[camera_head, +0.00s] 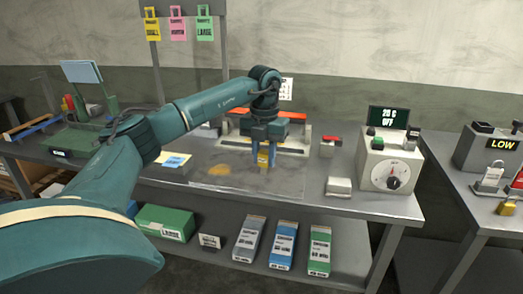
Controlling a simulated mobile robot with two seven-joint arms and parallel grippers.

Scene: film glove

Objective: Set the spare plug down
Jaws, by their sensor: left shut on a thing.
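My left gripper (265,150) reaches over the grey workbench (310,187) from the left and points down. It is shut on a small yellow-brown piece, which I take to be the spare plug (263,160). The fingers hide part of the plug. Its lower end is close to the bench top, and I cannot tell whether it touches. My right gripper is not in view.
Behind the gripper is a white and orange-red device (290,147). A box with a dial (390,168) and a small silver block (339,187) stand to the right. Yellow and blue papers (174,160) lie left.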

